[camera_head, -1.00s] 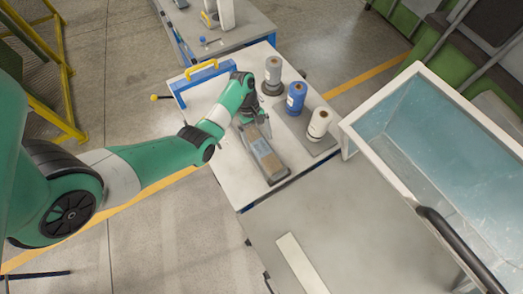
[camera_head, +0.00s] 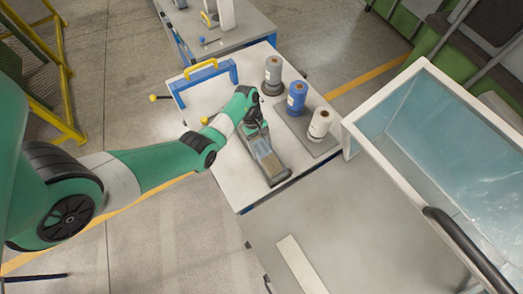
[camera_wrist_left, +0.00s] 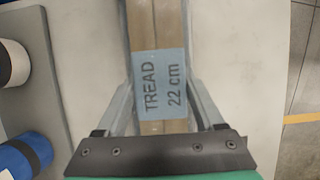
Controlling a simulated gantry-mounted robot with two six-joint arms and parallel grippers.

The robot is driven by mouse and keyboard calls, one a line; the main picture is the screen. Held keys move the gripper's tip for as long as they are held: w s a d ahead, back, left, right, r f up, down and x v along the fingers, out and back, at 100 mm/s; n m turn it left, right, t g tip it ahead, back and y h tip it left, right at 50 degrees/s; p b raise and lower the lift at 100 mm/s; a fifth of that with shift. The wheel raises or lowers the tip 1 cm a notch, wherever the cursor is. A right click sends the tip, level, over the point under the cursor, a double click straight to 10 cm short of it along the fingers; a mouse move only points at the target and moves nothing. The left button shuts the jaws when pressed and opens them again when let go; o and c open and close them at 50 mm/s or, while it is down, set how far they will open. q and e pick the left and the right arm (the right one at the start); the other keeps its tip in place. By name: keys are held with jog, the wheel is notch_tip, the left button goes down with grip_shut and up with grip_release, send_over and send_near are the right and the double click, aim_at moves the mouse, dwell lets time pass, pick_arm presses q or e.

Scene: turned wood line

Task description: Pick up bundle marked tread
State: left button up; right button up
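The bundle is a set of light brown wood strips (camera_head: 265,155) lying in a narrow grey holder (camera_head: 277,178) on the white table. In the left wrist view a blue-grey label (camera_wrist_left: 162,84) across the wood strips (camera_wrist_left: 156,25) reads "TREAD 22 cm". My left gripper (camera_head: 262,137) is over the far part of the bundle, pointing down. In the left wrist view my left gripper (camera_wrist_left: 160,92) is open, with one finger on each side of the labelled part. Contact with the wood cannot be told. My right gripper is not in view.
Grey (camera_head: 273,70), blue (camera_head: 296,97) and white (camera_head: 319,123) spools stand on a grey board (camera_head: 285,109) right of the bundle. A blue frame with a yellow handle (camera_head: 201,67) is at the far left. A white-rimmed glass-sided bin (camera_head: 393,165) is at the right.

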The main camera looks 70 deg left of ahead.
aim_at(263, 150)
pick_arm(q)
grip_shut()
jog(key=shift+r+p, duration=0.3)
jog(key=shift+r, duration=0.25)
notch_tip(263, 150, up, 2)
jog(key=shift+r+p, duration=0.2)
jog(key=shift+p, duration=0.35)
jog(key=s+d+r+p, duration=0.7)
jog(key=s+r+p, duration=0.2)
jog(key=s+p, duration=0.3)
jog(key=shift+r, duration=0.25)
